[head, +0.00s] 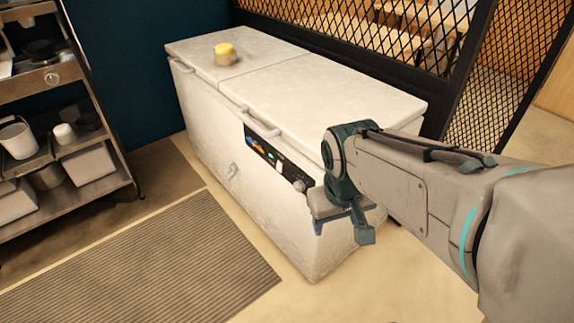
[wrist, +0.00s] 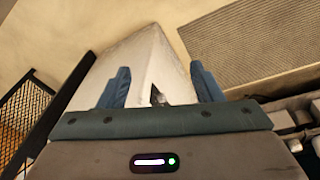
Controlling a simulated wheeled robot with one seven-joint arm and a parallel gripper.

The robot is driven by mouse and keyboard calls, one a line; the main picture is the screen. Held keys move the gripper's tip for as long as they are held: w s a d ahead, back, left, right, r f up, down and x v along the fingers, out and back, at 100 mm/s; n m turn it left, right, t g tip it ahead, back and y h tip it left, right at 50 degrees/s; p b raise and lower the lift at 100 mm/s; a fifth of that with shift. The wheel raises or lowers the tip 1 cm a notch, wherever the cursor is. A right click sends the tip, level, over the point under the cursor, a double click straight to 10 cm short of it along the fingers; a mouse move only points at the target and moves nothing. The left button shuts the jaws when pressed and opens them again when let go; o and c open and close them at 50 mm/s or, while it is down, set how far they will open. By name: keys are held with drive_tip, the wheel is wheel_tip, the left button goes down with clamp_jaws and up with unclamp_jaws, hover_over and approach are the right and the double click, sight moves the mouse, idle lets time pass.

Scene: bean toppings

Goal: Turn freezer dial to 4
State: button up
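The white chest freezer (head: 300,95) stands in the middle of the head view with its lids shut. A dark control panel (head: 265,150) with coloured markings is on its long front side. A small greyish round knob, which looks like the dial (head: 299,186), sits at the panel's right end; its setting is too small to read. My gripper (head: 341,230) is right of and lower than the dial in the picture, near the freezer's front right corner. In the wrist view its two blue fingers (wrist: 160,72) are spread apart, with the freezer (wrist: 145,62) seen beyond and nothing clearly held.
A yellow-topped round container (head: 225,54) sits on the freezer lid. A metal shelf rack (head: 62,150) with pots and bins stands at left. A ribbed floor mat (head: 150,265) lies before the freezer. A black mesh partition (head: 350,35) stands behind it.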

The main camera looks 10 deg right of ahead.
drive_tip(key=w+d+f+n+g+h+b, duration=0.2)
drive_tip(key=w+f+n+h+b, duration=0.35)
drive_tip(key=w+f, duration=0.4)
drive_tip(key=n+t+h+b, duration=0.9)
drive_tip(key=n+b, duration=0.3)
drive_tip(key=n, duration=0.5)
approach(297, 188)
drive_tip(key=b+x, duration=0.2)
drive_tip(key=x, duration=0.7)
drive_tip(key=shift+w+d+f, duration=0.15)
drive_tip(key=shift+w+f, duration=0.05)
drive_tip(key=shift+w, duration=0.05)
drive_tip(key=c, duration=1)
